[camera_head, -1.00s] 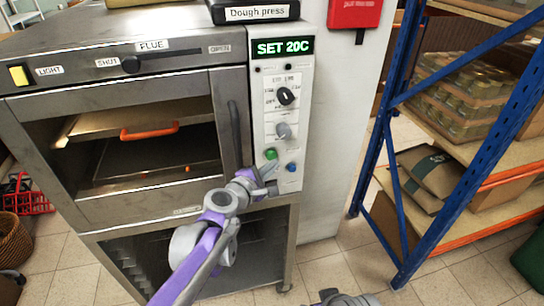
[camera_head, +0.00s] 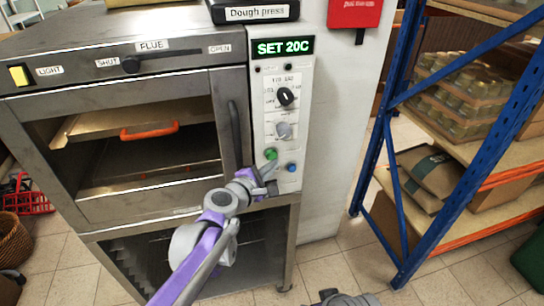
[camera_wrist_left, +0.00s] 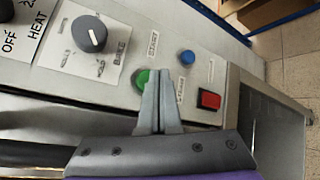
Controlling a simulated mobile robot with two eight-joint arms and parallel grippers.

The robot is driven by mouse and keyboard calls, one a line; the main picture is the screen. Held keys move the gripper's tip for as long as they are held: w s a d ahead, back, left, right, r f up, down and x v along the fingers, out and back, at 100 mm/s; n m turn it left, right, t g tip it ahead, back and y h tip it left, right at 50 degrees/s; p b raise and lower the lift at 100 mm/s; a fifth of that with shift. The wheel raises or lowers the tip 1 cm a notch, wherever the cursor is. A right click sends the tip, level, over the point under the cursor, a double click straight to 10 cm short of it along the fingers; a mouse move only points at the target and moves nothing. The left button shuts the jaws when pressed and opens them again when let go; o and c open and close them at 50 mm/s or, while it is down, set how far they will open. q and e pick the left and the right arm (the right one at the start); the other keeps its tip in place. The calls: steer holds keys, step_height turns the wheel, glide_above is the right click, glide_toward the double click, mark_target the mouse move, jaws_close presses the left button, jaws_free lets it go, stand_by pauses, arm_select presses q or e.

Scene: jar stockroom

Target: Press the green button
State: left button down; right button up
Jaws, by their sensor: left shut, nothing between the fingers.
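The green button (camera_head: 270,153) is on the lower part of the oven's pale control panel (camera_head: 265,110). A blue button (camera_head: 292,167) is to its right and a little lower. My left gripper (camera_head: 271,168) is shut and empty, with its tips just below the green button in the head view. In the left wrist view, the shut fingertips (camera_wrist_left: 160,76) are just right of the green button (camera_wrist_left: 140,80) and partly cover its edge. I cannot tell whether they touch it. The blue button also shows there (camera_wrist_left: 187,57). My right gripper is not clearly in view.
A red switch (camera_wrist_left: 208,100) is right of the fingers in the left wrist view. A dial (camera_head: 283,130) and a black knob (camera_head: 285,96) are above the buttons. The oven handle (camera_head: 235,130) is to the left. A blue shelf rack (camera_head: 385,165) stands to the right.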

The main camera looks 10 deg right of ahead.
arm_select(q)
steer(key=shift+w, duration=0.15)
steer(key=shift+w, duration=0.35)
steer(key=shift+w, duration=0.45)
stand_by(0.7)
steer(key=shift+s, duration=0.9)
steer(key=shift+s, duration=0.1)
steer(key=s, duration=0.5)
steer(key=shift+d, duration=0.1)
steer(key=shift+w, duration=0.1)
stand_by(0.6)
